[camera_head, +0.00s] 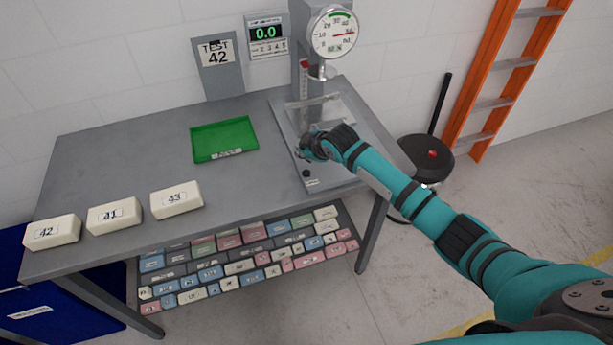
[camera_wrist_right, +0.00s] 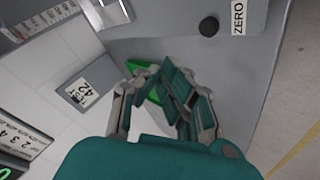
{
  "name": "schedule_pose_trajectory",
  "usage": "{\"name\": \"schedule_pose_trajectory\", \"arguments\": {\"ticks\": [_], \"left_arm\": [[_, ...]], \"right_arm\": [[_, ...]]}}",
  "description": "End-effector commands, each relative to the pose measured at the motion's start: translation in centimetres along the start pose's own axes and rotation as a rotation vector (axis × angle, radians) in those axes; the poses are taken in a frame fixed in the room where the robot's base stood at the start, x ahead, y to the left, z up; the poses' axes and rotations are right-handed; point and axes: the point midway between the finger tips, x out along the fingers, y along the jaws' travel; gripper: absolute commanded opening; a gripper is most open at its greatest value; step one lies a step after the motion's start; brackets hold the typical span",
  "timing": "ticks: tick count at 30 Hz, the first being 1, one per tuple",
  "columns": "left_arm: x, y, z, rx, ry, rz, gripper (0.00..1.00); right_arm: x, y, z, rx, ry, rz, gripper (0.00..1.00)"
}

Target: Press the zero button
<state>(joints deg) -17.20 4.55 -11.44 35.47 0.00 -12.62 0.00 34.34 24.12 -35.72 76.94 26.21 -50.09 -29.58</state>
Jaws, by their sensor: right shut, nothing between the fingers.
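The zero button is a small black round button (camera_head: 306,173) on the front edge of the press base (camera_head: 334,180), beside a small label. In the right wrist view the button (camera_wrist_right: 208,26) shows at the top, beside a label reading ZERO (camera_wrist_right: 238,17). My right gripper (camera_head: 303,153) is over the press base, slightly behind the button in the head view. In the wrist view its fingers (camera_wrist_right: 153,72) are shut and empty, with the button off to their upper right. The exact height above the base is hard to tell. My left gripper is not in view.
The press column carries a round dial gauge (camera_head: 334,32). A display (camera_head: 266,33) reads 0.0. A TEST 42 sign (camera_head: 217,68) stands at the table's back. A green tray (camera_head: 222,139) and foam blocks marked 42 (camera_head: 52,232), 41 (camera_head: 114,215) and 43 (camera_head: 177,199) lie left.

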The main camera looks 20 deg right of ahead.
Motion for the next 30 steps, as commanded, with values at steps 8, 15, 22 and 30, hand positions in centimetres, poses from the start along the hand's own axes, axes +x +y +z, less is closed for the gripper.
{"name": "schedule_pose_trajectory", "arguments": {"ticks": [8, 15, 22, 30], "left_arm": [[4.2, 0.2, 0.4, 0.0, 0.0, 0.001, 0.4], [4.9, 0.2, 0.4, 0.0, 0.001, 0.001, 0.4], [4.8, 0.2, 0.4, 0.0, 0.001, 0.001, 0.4], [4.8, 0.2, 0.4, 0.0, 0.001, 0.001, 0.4]], "right_arm": [[3.1, -2.3, 2.3, 0.0, -0.001, -0.001, 0.0], [4.1, -3.0, 3.0, 0.0, -0.001, -0.001, 0.0], [4.1, -3.0, 3.0, 0.0, 0.0, 0.0, 0.0], [4.1, -3.0, 3.0, 0.0, 0.0, -0.001, 0.0]]}}
